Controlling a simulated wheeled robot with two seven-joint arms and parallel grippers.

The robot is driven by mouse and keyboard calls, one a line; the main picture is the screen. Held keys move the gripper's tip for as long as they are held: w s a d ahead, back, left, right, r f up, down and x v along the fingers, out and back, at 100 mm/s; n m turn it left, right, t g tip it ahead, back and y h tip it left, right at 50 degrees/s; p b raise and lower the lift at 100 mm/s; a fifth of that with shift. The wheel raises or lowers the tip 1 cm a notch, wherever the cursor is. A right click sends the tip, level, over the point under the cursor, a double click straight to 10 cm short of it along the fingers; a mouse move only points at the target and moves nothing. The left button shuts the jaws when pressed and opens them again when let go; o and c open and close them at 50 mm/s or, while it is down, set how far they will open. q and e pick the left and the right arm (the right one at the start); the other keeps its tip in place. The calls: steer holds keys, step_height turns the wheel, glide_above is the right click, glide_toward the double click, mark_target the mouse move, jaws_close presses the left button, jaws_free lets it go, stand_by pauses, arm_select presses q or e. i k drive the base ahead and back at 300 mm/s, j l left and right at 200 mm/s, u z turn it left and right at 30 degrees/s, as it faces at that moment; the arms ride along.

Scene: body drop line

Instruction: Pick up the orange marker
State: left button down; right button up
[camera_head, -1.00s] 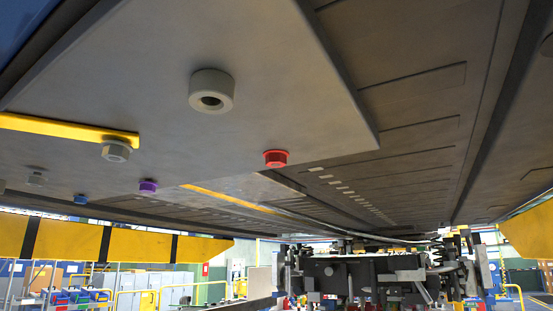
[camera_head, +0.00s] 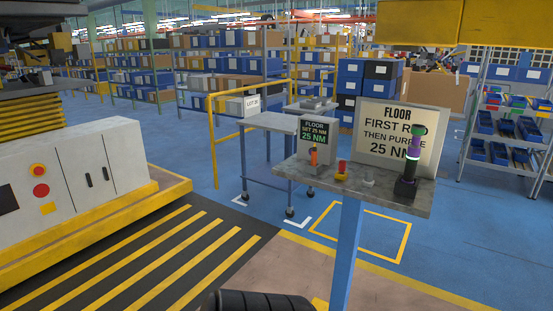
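A small upright orange object (camera_head: 314,156), which looks like the orange marker, stands on the small grey stand top (camera_head: 305,172). It is in front of the sign reading "FLOOR SET 25 NM" (camera_head: 316,130). Neither of my grippers shows clearly. A dark ribbed part cut off by the bottom edge may be mine, but I cannot tell which part.
On the same stand top are a red-and-yellow item (camera_head: 341,170), a small grey piece (camera_head: 368,178) and a dark tool with purple and green bands (camera_head: 408,180). A blue post (camera_head: 346,250) holds up the stand. A grey trolley (camera_head: 270,122) and yellow rail (camera_head: 213,140) are behind.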

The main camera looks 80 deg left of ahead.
mark_target(313, 154)
steer(key=u, duration=2.35)
steer(key=i+j+z, duration=0.15)
steer(key=i+j, duration=0.15)
steer(key=i+j+z, duration=0.1)
steer(key=i+j, duration=0.2)
steer(key=j, duration=0.2)
steer(key=i+j+z, duration=0.15)
steer(key=i+j, duration=0.15)
steer(key=j, duration=0.1)
